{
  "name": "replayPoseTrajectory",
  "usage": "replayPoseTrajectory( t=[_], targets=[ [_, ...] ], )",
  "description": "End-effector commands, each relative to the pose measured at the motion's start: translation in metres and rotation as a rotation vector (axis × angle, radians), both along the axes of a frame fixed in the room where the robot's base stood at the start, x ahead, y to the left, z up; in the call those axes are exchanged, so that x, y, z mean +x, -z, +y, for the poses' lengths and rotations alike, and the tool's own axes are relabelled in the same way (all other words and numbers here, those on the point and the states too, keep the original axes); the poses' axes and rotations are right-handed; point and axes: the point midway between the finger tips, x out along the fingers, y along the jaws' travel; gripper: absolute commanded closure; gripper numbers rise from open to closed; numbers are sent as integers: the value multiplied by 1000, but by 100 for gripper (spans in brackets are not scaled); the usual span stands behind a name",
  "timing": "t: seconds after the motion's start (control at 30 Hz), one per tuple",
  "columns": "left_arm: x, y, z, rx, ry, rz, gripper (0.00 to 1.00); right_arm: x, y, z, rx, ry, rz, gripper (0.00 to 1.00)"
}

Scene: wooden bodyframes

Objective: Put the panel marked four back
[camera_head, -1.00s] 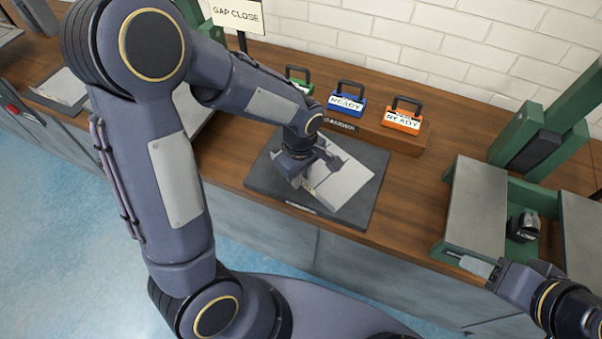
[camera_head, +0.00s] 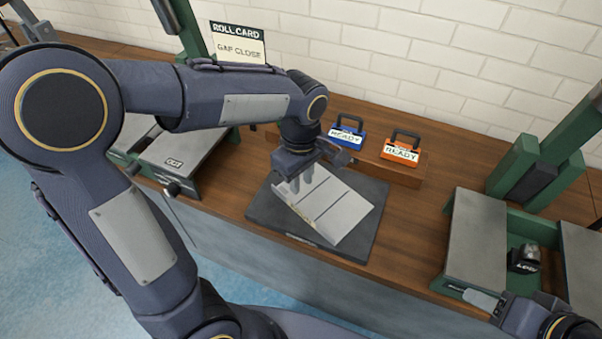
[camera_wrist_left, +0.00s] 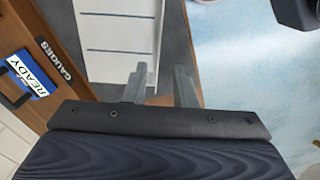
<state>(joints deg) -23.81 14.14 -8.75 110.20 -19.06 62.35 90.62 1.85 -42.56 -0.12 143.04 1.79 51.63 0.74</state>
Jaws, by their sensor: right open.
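A pale grey panel (camera_head: 328,205) with thin dark lines across it lies at a slant on a dark square mat (camera_head: 368,222) on the bench. I cannot read a number on it. My left gripper (camera_head: 289,187) is at the panel's left end, pointing down. My right gripper (camera_head: 484,298) is at the lower right, by the front edge of a green-framed stand (camera_head: 474,235), partly cut off by the view.
A blue READY box (camera_head: 346,134) and an orange READY box (camera_head: 401,150) stand on a wooden ledge behind the mat. A GAP CLOSE card (camera_head: 238,45) stands at the back left. A grey-topped green fixture (camera_head: 180,150) is left of the mat. Bare wood lies right of the mat.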

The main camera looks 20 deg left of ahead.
Motion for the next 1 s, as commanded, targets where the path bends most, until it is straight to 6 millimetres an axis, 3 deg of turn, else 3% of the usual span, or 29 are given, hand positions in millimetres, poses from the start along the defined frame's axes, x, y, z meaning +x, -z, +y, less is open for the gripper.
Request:
replayPoseTrajectory(
  t=[0.13,0.23,0.4,0.63,0.8,1.0],
  targets=[
    [-6,-12,5,-22,27,-11,76,0,0,0,0,0,0,50],
    [-23,-22,17,-84,122,-51,76,0,0,0,0,0,0,50],
    [-76,-41,40,-192,416,-231,76,0,0,0,0,0,0,50],
    [-134,-44,46,-138,792,-514,76,0,0,0,0,0,0,50],
    [-151,-40,44,-64,933,-609,76,0,0,0,0,0,0,50],
    [-153,-39,43,-47,963,-623,76,0,0,0,0,0,0,50]
  ],
)
